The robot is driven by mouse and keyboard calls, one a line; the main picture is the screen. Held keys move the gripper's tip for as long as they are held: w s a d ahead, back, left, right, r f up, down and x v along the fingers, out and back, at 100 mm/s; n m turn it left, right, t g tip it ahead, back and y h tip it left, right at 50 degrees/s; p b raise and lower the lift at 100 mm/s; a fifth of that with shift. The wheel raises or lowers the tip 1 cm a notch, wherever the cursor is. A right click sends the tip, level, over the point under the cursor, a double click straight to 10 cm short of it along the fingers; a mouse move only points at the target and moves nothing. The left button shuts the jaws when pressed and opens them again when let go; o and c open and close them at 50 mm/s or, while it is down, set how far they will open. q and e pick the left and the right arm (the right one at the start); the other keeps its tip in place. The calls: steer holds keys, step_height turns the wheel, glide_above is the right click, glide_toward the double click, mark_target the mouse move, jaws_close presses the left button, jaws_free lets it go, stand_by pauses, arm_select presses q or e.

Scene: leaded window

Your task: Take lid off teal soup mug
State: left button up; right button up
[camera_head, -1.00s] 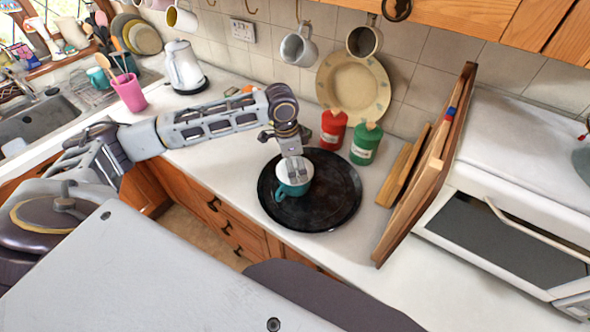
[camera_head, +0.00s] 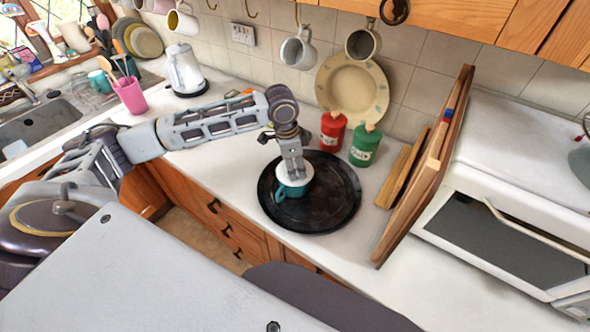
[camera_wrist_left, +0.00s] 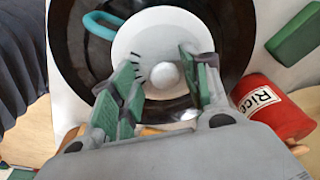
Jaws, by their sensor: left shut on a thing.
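The teal soup mug (camera_head: 291,191) stands upright on a round black tray (camera_head: 335,209) on the counter, its handle toward the lower left. Its white lid (camera_head: 304,180) sits on top. In the left wrist view the lid (camera_wrist_left: 140,50) hides most of the mug, and the teal handle (camera_wrist_left: 97,22) sticks out beyond its edge. My left gripper (camera_head: 292,174) comes down from above onto the lid. In the left wrist view its fingers (camera_wrist_left: 165,72) are on either side of the lid's round white knob (camera_wrist_left: 167,75), shut on it. My right gripper is not in view.
A red canister (camera_head: 333,130) and a green canister (camera_head: 365,146) stand just behind the tray. Wooden boards (camera_head: 425,180) lean to the right, beside a white oven (camera_head: 510,235). A kettle (camera_head: 184,70) and a pink utensil pot (camera_head: 131,95) are at the left. Mugs hang above.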

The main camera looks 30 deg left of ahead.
mark_target(295, 165)
arm_select(q)
steer(key=shift+s+a+f, duration=0.15)
steer(key=shift+f, duration=0.15)
steer(key=shift+w+r, duration=0.2)
steer(key=shift+r, duration=0.4)
jaws_close()
step_height(295, 165, up, 9)
steer(key=shift+f+b, duration=0.1)
steer(key=shift+b, duration=0.2)
steer(key=shift+w, duration=0.1)
